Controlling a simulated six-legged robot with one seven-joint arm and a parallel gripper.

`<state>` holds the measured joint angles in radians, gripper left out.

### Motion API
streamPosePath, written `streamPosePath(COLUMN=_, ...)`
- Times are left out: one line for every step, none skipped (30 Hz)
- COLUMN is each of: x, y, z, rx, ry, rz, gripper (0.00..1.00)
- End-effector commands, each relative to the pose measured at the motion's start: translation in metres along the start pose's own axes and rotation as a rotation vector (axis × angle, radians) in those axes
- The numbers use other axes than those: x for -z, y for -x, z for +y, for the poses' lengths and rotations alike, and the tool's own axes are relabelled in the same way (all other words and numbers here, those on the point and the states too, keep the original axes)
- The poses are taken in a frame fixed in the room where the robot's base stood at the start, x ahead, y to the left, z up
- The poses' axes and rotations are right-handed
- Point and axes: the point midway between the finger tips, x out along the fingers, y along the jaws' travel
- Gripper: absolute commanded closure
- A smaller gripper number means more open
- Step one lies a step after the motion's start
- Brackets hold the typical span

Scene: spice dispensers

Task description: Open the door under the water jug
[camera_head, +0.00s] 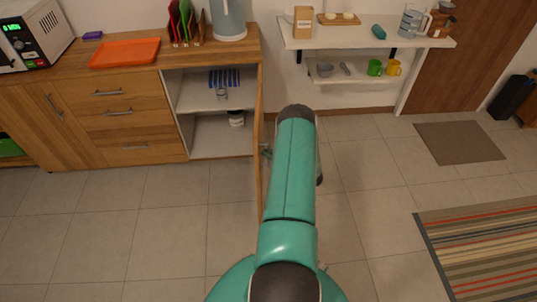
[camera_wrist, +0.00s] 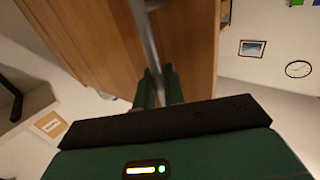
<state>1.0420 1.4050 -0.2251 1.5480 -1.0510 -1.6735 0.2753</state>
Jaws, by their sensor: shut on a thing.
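The water jug (camera_head: 229,20), pale blue-grey, stands on the counter's right end. The cabinet door (camera_head: 259,150) below it stands wide open, seen nearly edge-on in the head view, and the shelves behind it are exposed. In the wrist view the wooden door (camera_wrist: 95,35) fills the upper left, with its long metal handle (camera_wrist: 146,40) running down between my fingers. My gripper (camera_wrist: 158,85) is shut on this handle. In the head view my teal arm hides most of my gripper.
The open compartment (camera_head: 215,116) holds a striped item, a wire item and a small jar. A white shelf table (camera_head: 365,35) with cups and a wooden board stands to the right. The tiled floor (camera_head: 150,215) is clear to the left; a striped rug (camera_head: 485,250) lies right.

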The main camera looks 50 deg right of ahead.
Motion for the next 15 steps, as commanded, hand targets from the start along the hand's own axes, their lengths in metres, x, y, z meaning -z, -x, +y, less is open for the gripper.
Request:
streamPosePath(x=-0.0003, y=-0.0001, z=0.0, rx=0.0, ry=0.0, rz=-0.001, gripper=1.0)
streamPosePath(x=-0.0003, y=-0.0001, z=0.0, rx=0.0, ry=0.0, rz=-0.001, gripper=1.0)
streamPosePath(x=-0.0003, y=-0.0001, z=0.0001, rx=0.0, ry=0.0, rz=-0.001, gripper=1.0)
streamPosePath(x=-0.0003, y=0.0, z=0.0001, rx=0.0, ry=0.0, rz=-0.001, gripper=1.0)
streamPosePath(x=-0.0003, y=0.0, z=0.0001, rx=0.0, ry=0.0, rz=-0.001, gripper=1.0)
streamPosePath(x=-0.0003, y=0.0001, z=0.0002, rx=0.0, ry=0.0, rz=-0.001, gripper=1.0)
streamPosePath(x=-0.0003, y=0.0002, z=0.0002, rx=0.0, ry=0.0, rz=-0.001, gripper=1.0)
streamPosePath(x=-0.0003, y=0.0003, z=0.0003, rx=0.0, ry=0.0, rz=-0.001, gripper=1.0)
streamPosePath(x=-0.0003, y=0.0004, z=0.0004, rx=0.0, ry=0.0, rz=-0.001, gripper=0.85)
streamPosePath(x=-0.0002, y=0.0005, z=0.0005, rx=0.0, ry=0.0, rz=-0.001, gripper=0.8)
streamPosePath(x=-0.0002, y=0.0006, z=0.0005, rx=0.0, ry=0.0, rz=-0.001, gripper=0.74)
streamPosePath(x=-0.0002, y=0.0008, z=0.0006, rx=0.0, ry=0.0, rz=-0.001, gripper=0.72)
streamPosePath(x=-0.0002, y=0.001, z=0.0006, rx=0.0, ry=0.0, rz=-0.001, gripper=0.72)
streamPosePath(x=-0.0002, y=0.0011, z=0.0007, rx=0.0, ry=0.0, rz=-0.001, gripper=0.72)
streamPosePath(x=-0.0002, y=0.0013, z=0.0008, rx=0.0, ry=0.0, rz=-0.001, gripper=0.72)
